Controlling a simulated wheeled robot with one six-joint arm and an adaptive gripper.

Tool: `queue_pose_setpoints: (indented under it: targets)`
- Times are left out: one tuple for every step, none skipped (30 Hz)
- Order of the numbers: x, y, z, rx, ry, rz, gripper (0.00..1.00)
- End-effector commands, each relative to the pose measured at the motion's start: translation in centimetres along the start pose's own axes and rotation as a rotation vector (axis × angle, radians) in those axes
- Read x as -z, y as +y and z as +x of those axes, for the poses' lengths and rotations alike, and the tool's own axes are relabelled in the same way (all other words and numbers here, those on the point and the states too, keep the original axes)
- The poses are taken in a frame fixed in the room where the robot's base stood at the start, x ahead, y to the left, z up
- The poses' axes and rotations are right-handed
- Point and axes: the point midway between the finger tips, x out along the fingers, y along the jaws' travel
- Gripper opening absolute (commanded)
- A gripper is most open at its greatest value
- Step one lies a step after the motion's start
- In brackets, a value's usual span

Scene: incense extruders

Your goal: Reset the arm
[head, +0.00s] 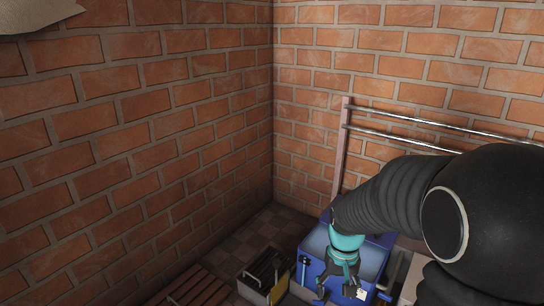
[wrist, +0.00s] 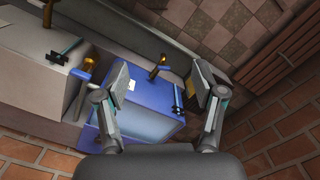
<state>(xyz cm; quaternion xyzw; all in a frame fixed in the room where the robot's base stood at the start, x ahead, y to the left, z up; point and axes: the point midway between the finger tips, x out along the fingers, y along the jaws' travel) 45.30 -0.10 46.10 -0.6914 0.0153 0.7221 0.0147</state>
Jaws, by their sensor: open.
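My gripper (head: 341,289) is at the lower right of the head view, pointing down in front of a blue box-shaped machine (head: 314,243). Its two fingers are spread apart with nothing between them. In the wrist view my gripper (wrist: 156,82) shows from behind, its fingers framing the blue machine (wrist: 148,122) beyond. The blue machine has a brass-coloured tap and a small white label. The gripper looks apart from it, but the exact gap is hard to tell.
A pale grey machine (wrist: 32,72) stands beside the blue one. A dark slatted rack (head: 264,268) and wooden slats (head: 196,288) are low at the left. Metal rails (head: 400,134) run along the right brick wall (head: 450,70). Open space lies before the left wall (head: 130,130).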

Motion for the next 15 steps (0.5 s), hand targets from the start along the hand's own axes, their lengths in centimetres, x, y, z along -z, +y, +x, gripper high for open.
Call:
queue_pose_setpoints:
  targets:
    - [-1.1,0.0,-1.9,0.001,0.023,-0.006,0.69]
    - [-1.8,0.1,-2.6,0.001,0.033,-0.009,0.69]
    - [-2.7,0.1,-3.7,0.001,0.049,-0.014,0.69]
    - [-3.3,0.1,-4.4,0.002,0.060,-0.017,0.69]
    - [-4.0,0.1,-5.2,0.002,0.073,-0.020,0.69]
    - [-4.8,0.1,-6.1,0.002,0.090,-0.024,0.69]
    - [-5.4,0.2,-6.8,0.003,0.103,-0.026,0.69]
    - [-6.1,0.2,-7.4,0.003,0.116,-0.028,0.69]
    - [-6.9,0.2,-8.3,0.003,0.135,-0.031,0.69]
    - [-7.5,0.2,-8.9,0.003,0.148,-0.033,0.69]
    - [-8.1,0.2,-9.6,0.003,0.163,-0.035,0.69]
    - [-8.9,0.3,-10.3,0.004,0.182,-0.037,0.69]
    - [-9.5,0.3,-10.9,0.004,0.198,-0.038,0.69]
    - [-10.1,0.3,-11.5,0.004,0.214,-0.039,0.69]
    - [-10.9,0.3,-12.2,0.005,0.235,-0.040,0.69]
